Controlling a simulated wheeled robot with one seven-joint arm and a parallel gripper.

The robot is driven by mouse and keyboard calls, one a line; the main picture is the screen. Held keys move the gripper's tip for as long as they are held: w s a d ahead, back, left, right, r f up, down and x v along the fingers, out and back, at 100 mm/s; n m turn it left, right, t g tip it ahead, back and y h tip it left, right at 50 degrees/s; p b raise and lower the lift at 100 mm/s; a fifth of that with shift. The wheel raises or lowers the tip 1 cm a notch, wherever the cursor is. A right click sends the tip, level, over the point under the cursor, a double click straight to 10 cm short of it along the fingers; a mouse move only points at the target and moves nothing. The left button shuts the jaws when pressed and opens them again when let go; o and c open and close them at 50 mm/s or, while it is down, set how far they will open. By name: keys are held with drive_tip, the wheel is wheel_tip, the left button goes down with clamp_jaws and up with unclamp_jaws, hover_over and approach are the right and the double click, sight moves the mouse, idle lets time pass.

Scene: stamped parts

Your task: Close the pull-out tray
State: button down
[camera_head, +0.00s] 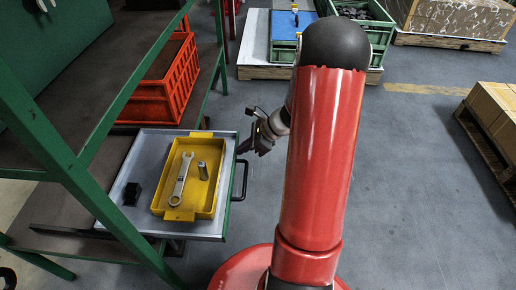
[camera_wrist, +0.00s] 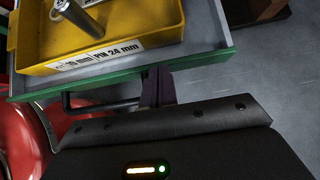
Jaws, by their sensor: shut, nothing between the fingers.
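The pull-out tray (camera_head: 143,163) is a flat grey tray with a green front edge, extended from the green rack. Its black bar handle (camera_head: 241,181) sticks out on the right side. In the wrist view the tray's green front (camera_wrist: 212,59) crosses the picture, with the handle (camera_wrist: 100,105) below it at left. My gripper (camera_head: 241,149) is shut and empty, beside the front edge near the handle's far end. In the wrist view the fingers (camera_wrist: 157,80) meet the green front; whether they touch it I cannot tell.
On the tray sit a yellow bin (camera_head: 208,137) holding a wrench (camera_head: 181,180) and a metal pin (camera_head: 203,171), and a black block (camera_head: 132,193). An orange crate (camera_head: 172,80) stands behind on the rack (camera_head: 75,172). The floor at right is clear up to a pallet (camera_head: 485,140).

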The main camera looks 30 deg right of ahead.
drive_tip(key=w+a, duration=0.3)
drive_tip(key=a, duration=0.1)
drive_tip(key=w+a, duration=0.3)
drive_tip(key=a, duration=0.2)
drive_tip(key=w+a, duration=0.3)
drive_tip(key=a, duration=0.2)
drive_tip(key=shift+w+a, duration=0.15)
drive_tip(key=shift+w, duration=0.1)
